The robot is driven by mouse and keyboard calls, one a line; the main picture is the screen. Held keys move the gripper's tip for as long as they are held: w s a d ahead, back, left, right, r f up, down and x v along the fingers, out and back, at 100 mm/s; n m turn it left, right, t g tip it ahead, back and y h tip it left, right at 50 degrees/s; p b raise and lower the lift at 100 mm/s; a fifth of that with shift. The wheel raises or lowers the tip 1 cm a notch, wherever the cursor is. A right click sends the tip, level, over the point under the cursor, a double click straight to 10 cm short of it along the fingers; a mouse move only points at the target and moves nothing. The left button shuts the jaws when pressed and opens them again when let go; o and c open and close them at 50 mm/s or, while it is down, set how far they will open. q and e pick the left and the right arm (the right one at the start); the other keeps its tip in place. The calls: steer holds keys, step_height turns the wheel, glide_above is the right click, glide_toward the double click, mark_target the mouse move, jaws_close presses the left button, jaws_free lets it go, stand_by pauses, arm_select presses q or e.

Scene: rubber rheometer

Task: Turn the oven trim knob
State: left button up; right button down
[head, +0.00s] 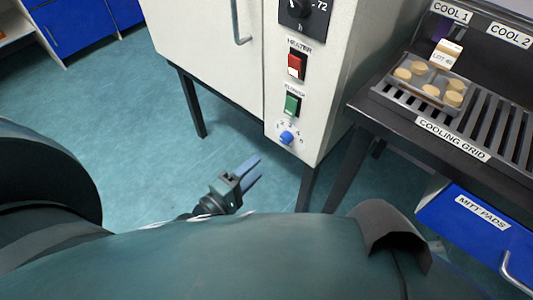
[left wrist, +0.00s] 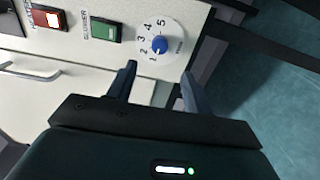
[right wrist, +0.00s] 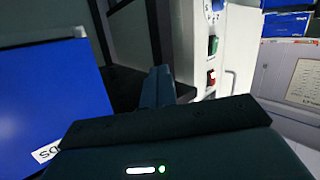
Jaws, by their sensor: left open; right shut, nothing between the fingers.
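The oven trim knob (head: 287,137) is a small blue knob low on the white oven's front panel. In the left wrist view the knob (left wrist: 159,45) sits on a round white dial with printed numbers; its exact pointer setting is hard to read. My left gripper (head: 256,171) is open and empty, below and left of the knob in the head view. In the left wrist view its fingertips (left wrist: 159,72) point towards the knob, one on each side, apart from it. My right gripper (right wrist: 157,75) is shut and empty; it does not show clearly in the head view.
Above the knob are a green switch (head: 292,105) and a red heater switch (head: 297,65). The oven's dark legs stand below. A cooling grid (head: 493,141) with a tray (head: 385,91) of tan pieces is to the right, above a blue drawer (head: 462,217).

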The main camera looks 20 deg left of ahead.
arm_select(q)
steer(key=v, duration=0.2)
steer(key=shift+s+a, duration=0.1)
steer(key=shift+s, duration=0.15)
arm_select(e)
steer(key=shift+s, duration=0.1)
steer(key=shift+f, duration=0.15)
arm_select(q)
steer(key=shift+r, duration=0.15)
arm_select(e)
steer(key=shift+s+a, duration=0.1)
